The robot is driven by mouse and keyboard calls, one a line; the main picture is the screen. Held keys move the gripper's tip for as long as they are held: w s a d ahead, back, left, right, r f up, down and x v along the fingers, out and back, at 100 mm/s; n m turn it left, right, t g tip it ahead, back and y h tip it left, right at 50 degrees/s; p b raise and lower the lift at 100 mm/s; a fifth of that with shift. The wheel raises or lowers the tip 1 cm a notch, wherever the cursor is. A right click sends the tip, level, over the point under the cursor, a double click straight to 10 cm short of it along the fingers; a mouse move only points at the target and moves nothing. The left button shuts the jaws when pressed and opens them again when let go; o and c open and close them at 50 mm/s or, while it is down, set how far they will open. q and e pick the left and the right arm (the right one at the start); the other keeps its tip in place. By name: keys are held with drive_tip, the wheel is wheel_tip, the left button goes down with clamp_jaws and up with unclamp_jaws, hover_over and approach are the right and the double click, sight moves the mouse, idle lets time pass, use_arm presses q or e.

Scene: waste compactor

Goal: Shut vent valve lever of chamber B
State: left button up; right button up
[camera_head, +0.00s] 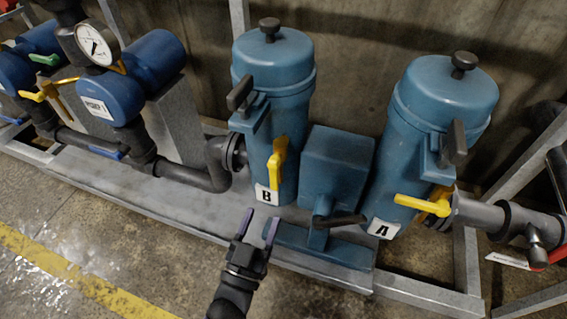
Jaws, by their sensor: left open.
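Chamber B (270,75) is a blue upright cylinder with a dark knob on its lid and a white "B" label (267,195) low on its front. A yellow lever (277,166) on its front stands roughly upright, tilted a little, just above the label. My left gripper (261,218) comes up from the bottom edge. Its two fingers are apart and empty, pointing toward the chamber. In the picture they lie below the yellow lever and the label, apart from the lever. My right gripper is not in view.
Chamber A (440,100) stands to the right with its own yellow lever (425,204) lying nearly level. A blue box (336,165) with a dark handle (340,220) sits between the chambers. Pipes and a gauge (97,44) are at left. The floor in front is clear.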

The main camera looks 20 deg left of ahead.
sight(273, 180)
use_arm(q)
drive_tip(key=shift+w+r+t, duration=0.5)
drive_tip(key=shift+w+r, duration=0.55)
drive_tip(key=shift+w, duration=0.15)
drive_tip(key=b+x, duration=0.2)
drive_tip(key=x, duration=0.5)
drive_tip(key=shift+f, duration=0.1)
drive_tip(key=shift+w+r, duration=0.25)
drive_tip(key=shift+w, duration=0.15)
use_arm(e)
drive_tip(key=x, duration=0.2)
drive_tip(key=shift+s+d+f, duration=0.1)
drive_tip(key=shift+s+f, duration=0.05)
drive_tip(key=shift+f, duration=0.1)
use_arm(q)
clamp_jaws()
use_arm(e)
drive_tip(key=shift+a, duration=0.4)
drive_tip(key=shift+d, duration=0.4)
